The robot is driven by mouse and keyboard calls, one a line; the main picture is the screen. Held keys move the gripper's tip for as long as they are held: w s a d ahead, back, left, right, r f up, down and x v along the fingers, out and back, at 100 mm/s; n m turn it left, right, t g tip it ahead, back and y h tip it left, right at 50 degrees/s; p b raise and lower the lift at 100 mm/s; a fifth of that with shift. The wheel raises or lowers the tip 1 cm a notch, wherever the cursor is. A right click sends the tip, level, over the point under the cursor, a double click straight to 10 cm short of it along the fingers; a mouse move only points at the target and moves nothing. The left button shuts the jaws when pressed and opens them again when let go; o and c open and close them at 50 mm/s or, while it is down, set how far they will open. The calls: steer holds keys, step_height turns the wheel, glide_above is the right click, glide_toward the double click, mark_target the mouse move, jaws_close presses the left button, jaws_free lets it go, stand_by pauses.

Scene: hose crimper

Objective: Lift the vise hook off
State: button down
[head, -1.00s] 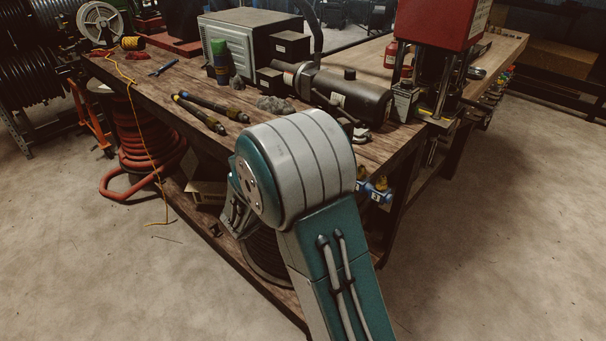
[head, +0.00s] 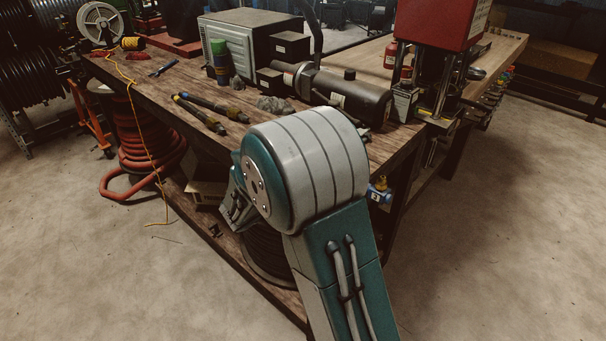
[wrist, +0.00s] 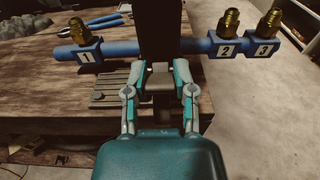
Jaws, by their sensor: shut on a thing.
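In the wrist view my gripper (wrist: 161,70) is shut on a dark upright piece (wrist: 160,30), which seems to be the vise hook; its lower end is partly hidden between the fingers. A blue bar (wrist: 190,46) crosses at this dark piece, with brass-topped blocks numbered 1 (wrist: 86,56), 2 (wrist: 225,48) and 3 (wrist: 263,49). I cannot tell whether the bar is joined to the dark piece. In the head view my arm hides my gripper, and only the block marked 3 (head: 378,192) shows at the bench edge.
The wooden bench (head: 140,85) carries two dark hose pieces (head: 200,112), a black cylinder (head: 345,92) and a grey box unit (head: 235,45). A red press (head: 440,22) stands at the right. A grey ribbed plate (wrist: 113,86) lies beside my gripper. The floor at right is clear.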

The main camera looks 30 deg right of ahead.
steer(key=shift+c, duration=2.2)
jaws_free()
steer(key=shift+w, duration=0.1)
steer(key=v, duration=1.2)
